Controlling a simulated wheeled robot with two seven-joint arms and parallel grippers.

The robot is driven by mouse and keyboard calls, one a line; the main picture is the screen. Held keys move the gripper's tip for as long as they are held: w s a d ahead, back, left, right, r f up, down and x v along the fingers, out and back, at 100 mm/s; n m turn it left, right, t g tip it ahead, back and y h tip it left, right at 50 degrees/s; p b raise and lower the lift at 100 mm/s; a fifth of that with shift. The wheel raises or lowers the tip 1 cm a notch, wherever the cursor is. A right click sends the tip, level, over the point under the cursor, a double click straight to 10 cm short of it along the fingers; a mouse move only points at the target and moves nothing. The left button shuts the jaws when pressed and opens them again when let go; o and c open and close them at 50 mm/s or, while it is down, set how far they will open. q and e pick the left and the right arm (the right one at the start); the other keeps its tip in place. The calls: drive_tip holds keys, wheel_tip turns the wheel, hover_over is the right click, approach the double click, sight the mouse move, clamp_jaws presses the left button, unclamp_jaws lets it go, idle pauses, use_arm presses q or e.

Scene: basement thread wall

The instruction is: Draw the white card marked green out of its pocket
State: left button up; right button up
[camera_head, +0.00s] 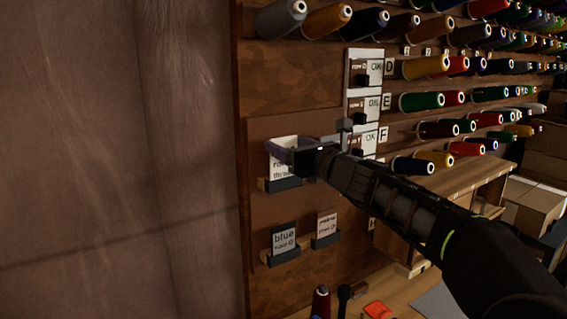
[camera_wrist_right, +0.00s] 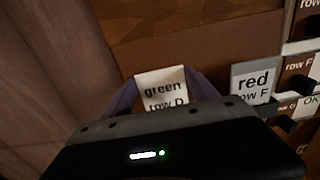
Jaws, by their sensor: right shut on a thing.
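The white card marked green (camera_wrist_right: 163,80) shows between the fingers of my right gripper in the right wrist view, reading "green row D". In the head view my right gripper (camera_head: 288,146) is shut on the upper part of this card (camera_head: 281,170). The card is upright, and its lower edge meets the dark pocket (camera_head: 282,185) on the board. I cannot tell how deep it sits there. The card's top is partly hidden by the fingers. My left gripper is not in view.
A card marked red (camera_wrist_right: 252,84) is close to the right of the gripper. Thread spools (camera_head: 425,100) fill pegs at the right. A bare wall (camera_head: 120,150) is at the left.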

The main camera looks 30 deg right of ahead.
wheel_tip(320, 180, up, 3)
drive_tip(key=p, duration=0.2)
drive_tip(key=shift+r+p, duration=0.2)
drive_tip(key=shift+p, duration=0.2)
wheel_tip(320, 180, up, 4)
idle(0.6)
